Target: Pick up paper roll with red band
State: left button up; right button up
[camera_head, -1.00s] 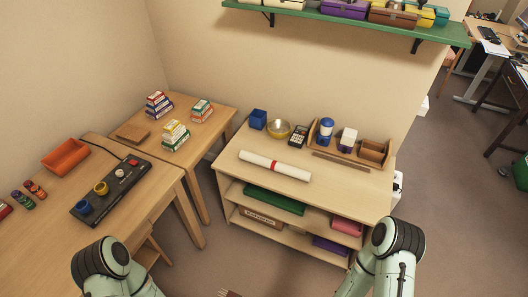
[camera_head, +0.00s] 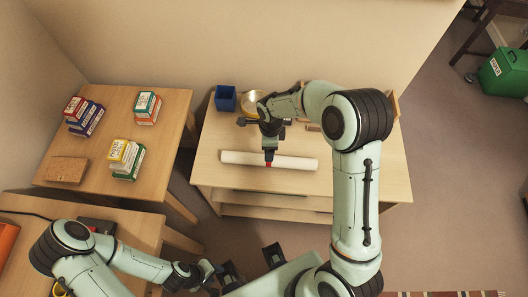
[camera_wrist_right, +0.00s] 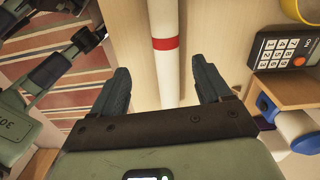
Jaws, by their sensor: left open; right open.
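The white paper roll (camera_head: 292,162) with a red band (camera_head: 269,164) lies across the top of the wooden shelf unit. My right gripper (camera_head: 270,149) is above the roll near its band. In the right wrist view, the paper roll (camera_wrist_right: 166,78) runs between the two open fingers of the right gripper (camera_wrist_right: 163,80). The red band (camera_wrist_right: 165,43) shows just beyond the fingertips. The fingers stand on either side of the roll with gaps. My left gripper (camera_head: 212,272) is open and empty, low in front of the shelf unit.
A blue box (camera_head: 226,98) and yellow bowl (camera_head: 254,102) stand behind the roll. A calculator (camera_wrist_right: 285,49) and a blue-and-white container (camera_wrist_right: 288,122) are near the right gripper. My right arm hides much of the shelf top's right side. Boxes stand on the left table (camera_head: 96,150).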

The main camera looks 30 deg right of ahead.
jog(key=shift+m, duration=0.5)
jog(key=f, duration=0.5)
jog(key=shift+w+d+f, duration=0.15)
jog(key=shift+d+f, duration=0.1)
jog(key=shift+f, duration=0.15)
jog(key=shift+w+f, duration=0.2)
jog(key=shift+f, duration=2.9)
jog(key=c, duration=1.1)
